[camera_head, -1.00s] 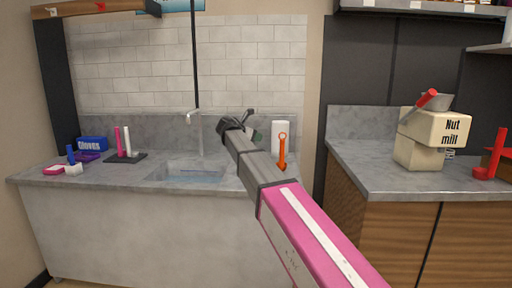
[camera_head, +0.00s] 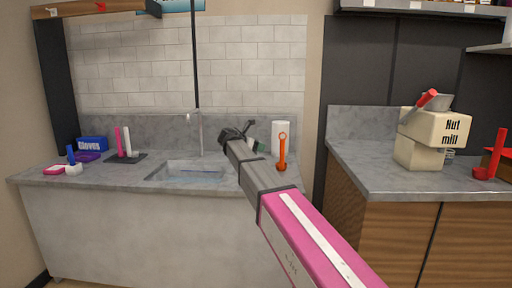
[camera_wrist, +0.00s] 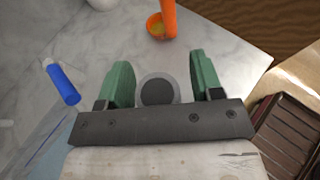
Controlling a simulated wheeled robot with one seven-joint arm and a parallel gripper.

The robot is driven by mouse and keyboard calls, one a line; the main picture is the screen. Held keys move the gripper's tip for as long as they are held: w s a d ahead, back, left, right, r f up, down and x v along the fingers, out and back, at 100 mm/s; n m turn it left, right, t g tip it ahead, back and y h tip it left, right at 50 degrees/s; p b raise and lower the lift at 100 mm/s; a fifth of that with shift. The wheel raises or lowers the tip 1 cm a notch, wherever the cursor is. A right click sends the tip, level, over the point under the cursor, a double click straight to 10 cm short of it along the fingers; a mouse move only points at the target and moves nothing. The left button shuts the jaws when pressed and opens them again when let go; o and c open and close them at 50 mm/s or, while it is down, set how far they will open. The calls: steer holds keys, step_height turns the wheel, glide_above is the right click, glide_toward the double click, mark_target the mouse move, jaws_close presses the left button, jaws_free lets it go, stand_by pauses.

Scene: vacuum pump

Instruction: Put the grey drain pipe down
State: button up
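In the wrist view my gripper (camera_wrist: 163,85) has two green fingers set apart. A round grey piece with a dark centre (camera_wrist: 158,91), seen end-on, lies between them; it looks like the end of the grey drain pipe. Clear space shows between it and the right finger, and only a narrow gap on the left. In the head view my gripper (camera_head: 258,146) is over the right part of the sink counter, beside the sink. My arm hides much of the spot below, and I cannot pick out the pipe there.
An orange tool (camera_head: 282,152) stands close to the gripper on the counter, with a white cylinder (camera_head: 281,136) behind. The sink (camera_head: 190,172) and tap (camera_head: 201,130) are to the left. A blue cylinder (camera_wrist: 62,83) shows left in the wrist view. The nut mill (camera_head: 432,135) stands on the right counter.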

steer(key=v, duration=1.2)
stand_by(0.3)
